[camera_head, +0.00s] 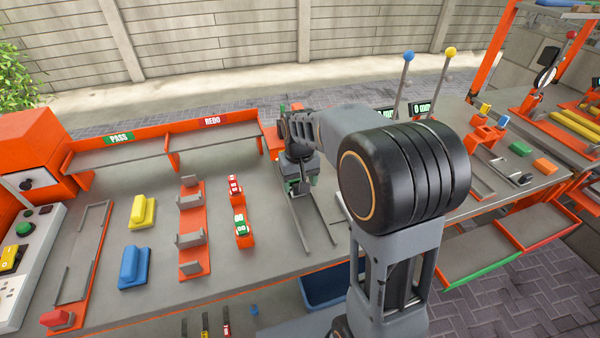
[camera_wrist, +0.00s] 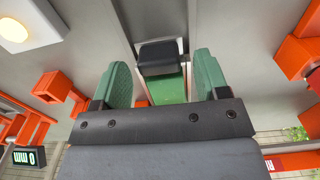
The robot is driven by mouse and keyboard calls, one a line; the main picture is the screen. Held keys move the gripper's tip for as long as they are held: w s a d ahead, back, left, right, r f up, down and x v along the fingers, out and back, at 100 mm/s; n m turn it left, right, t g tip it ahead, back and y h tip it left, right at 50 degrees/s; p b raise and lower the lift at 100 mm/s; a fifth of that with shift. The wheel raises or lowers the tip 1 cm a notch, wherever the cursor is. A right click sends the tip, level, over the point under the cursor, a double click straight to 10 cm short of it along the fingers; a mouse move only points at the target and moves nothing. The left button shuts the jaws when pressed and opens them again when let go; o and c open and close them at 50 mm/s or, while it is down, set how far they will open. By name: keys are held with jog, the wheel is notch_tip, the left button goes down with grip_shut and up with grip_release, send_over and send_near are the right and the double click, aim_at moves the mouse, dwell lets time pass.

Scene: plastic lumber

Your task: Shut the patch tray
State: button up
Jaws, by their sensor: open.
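My gripper (camera_head: 297,182) is over the far end of a grey channel with rails (camera_head: 312,228) on the bench. In the wrist view its two green fingers (camera_wrist: 162,62) stand apart. A black block (camera_wrist: 158,52) at a green strip (camera_wrist: 168,88) shows between them, in the channel. I cannot tell whether the fingers touch it. In the head view my arm hides most of this spot. No tray carries a readable patch label, so I cannot tell whether this green piece is the patch tray.
Yellow (camera_head: 142,212) and blue (camera_head: 134,268) blocks, an orange rack (camera_head: 192,240) and small red and green items stand left of the channel. PASS and REDO bays (camera_head: 120,150) line the back. Two tall levers (camera_head: 403,80) rise behind my arm. A blue bin (camera_head: 322,290) sits below the front edge.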

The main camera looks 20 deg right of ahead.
notch_tip(320, 180, up, 14)
jog(key=p, duration=0.1)
jog(key=shift+f, duration=0.15)
dwell(0.6)
jog(key=s+f+t+p, duration=0.2)
jog(key=s+p, duration=0.4)
jog(key=s, duration=0.9)
jog(key=shift+s+f+t, duration=0.15)
jog(key=shift+s+t, duration=0.15)
jog(key=shift+t, duration=0.5)
